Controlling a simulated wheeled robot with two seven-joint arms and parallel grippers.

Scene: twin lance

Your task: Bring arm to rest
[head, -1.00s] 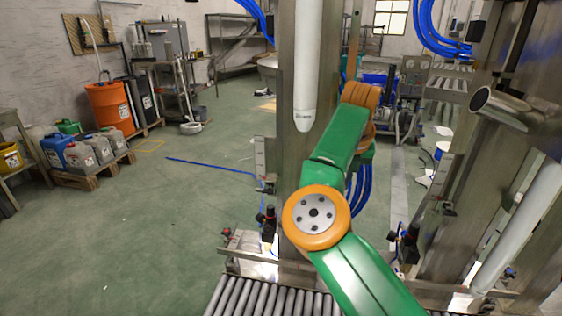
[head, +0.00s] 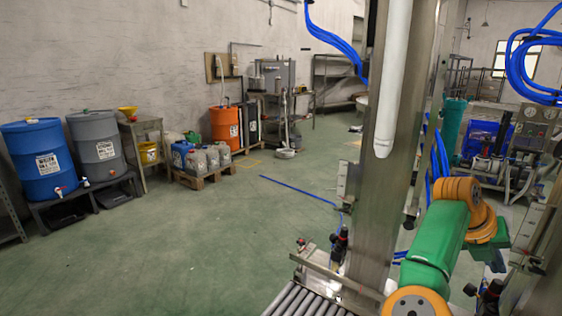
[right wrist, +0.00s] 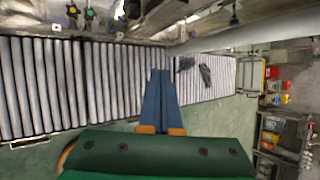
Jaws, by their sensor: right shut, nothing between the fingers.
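My right arm (head: 440,245), green with orange joints, stands at the lower right of the head view in front of the steel column. My right gripper (right wrist: 160,74) shows in the right wrist view as two blue-grey fingers pressed together, with orange at their bases. It is shut and empty, over the roller conveyor (right wrist: 100,80). In the head view its fingers are not clear, hidden or small beyond the arm. My left gripper is in neither view.
A steel column (head: 385,190) with a white lance (head: 392,90) stands close to my arm. Roller conveyor (head: 302,300) shows below it. Two dark shapes on the rollers are unclear. Drums (head: 40,160) stand far left; the green floor (head: 200,250) is open.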

